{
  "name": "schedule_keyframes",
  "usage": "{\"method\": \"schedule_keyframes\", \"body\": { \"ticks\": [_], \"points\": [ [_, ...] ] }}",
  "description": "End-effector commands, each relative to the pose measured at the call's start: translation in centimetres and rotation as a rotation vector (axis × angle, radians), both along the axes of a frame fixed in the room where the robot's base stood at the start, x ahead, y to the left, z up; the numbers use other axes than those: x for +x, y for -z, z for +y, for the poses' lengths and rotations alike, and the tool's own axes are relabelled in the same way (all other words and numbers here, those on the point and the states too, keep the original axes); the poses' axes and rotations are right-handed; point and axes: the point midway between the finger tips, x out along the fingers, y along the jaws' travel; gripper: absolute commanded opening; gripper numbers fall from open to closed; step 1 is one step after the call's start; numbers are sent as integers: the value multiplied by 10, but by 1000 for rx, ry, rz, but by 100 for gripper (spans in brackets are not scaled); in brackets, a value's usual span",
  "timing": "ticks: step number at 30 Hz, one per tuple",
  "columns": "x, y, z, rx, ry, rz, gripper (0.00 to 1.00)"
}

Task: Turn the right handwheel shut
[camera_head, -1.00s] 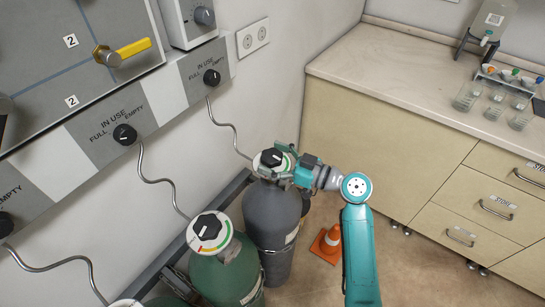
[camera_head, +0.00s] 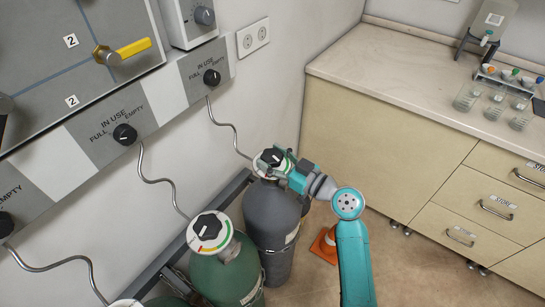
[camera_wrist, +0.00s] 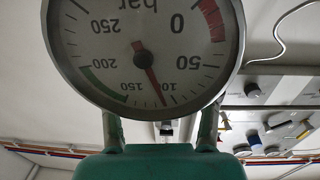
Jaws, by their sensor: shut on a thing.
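The right handwheel (camera_head: 271,155) is a black knob on a white dial with coloured marks. It sits on top of the dark grey gas cylinder (camera_head: 270,215). My gripper (camera_head: 280,164) reaches it from the right and is shut on it. In the wrist view my two fingers (camera_wrist: 160,128) run up behind a round pressure gauge (camera_wrist: 145,45). The gauge appears upside down, is marked bar, and its red needle points near 100. It hides the fingertips and the handwheel in that view.
A green cylinder (camera_head: 225,270) with its own black handwheel (camera_head: 207,227) stands to the left in front. The wall panel (camera_head: 190,75) with black knobs and thin hoses is behind. An orange cone (camera_head: 325,243) and a beige cabinet (camera_head: 390,150) are to the right.

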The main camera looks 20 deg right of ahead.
Motion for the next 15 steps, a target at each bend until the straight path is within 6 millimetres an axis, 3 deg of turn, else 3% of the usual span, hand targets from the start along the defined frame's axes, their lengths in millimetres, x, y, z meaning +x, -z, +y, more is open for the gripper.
{"method": "schedule_keyframes", "body": {
  "ticks": [15],
  "points": [
    [-1, 0, 2, -1, 277, -1, 25]
  ]
}}
